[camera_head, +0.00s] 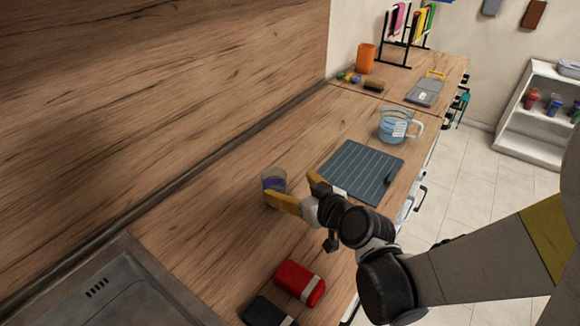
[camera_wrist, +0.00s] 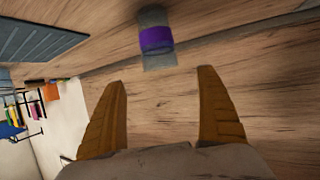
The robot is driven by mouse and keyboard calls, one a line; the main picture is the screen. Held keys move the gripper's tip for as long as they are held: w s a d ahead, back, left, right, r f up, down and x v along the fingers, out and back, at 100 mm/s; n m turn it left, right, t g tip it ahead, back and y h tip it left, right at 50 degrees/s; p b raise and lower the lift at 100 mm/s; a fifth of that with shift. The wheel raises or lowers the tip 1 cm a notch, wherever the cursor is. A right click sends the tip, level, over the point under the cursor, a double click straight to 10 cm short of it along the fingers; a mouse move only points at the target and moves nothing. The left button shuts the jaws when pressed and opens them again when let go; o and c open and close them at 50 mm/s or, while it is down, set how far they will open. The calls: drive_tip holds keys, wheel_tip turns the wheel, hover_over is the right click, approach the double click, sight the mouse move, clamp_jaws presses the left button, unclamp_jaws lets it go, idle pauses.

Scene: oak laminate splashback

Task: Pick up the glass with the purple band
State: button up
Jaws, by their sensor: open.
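The glass with the purple band (camera_head: 274,181) stands on the wooden counter in the head view, just beyond my gripper's yellow fingers. In the wrist view the glass (camera_wrist: 156,38) shows at top centre, clear with a purple band around it. My gripper (camera_head: 292,192) is open. In the wrist view its two fingers (camera_wrist: 164,75) are spread wide with only bare counter between them. The glass lies ahead of the fingertips and apart from them, roughly in line with the gap. In the head view one finger overlaps the lower edge of the glass.
A dark ridged mat (camera_head: 362,168) lies right of my gripper, with a measuring jug (camera_head: 396,126) beyond it. A red block-like item (camera_head: 299,283) and a dark one (camera_head: 268,311) lie in front. A sink (camera_head: 105,290) is at lower left. Counter left of the glass is clear.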

sight(269, 174)
drive_tip(key=b+x, duration=0.3)
drive_tip(key=x, duration=0.6)
drive_tip(key=shift+w+a+f, duration=0.15)
drive_tip(key=shift+a+f, duration=0.05)
drive_tip(key=shift+r, duration=0.1)
drive_tip(key=shift+c, duration=1)
drive_tip(key=c, duration=1.3)
drive_tip(key=shift+r, duration=0.1)
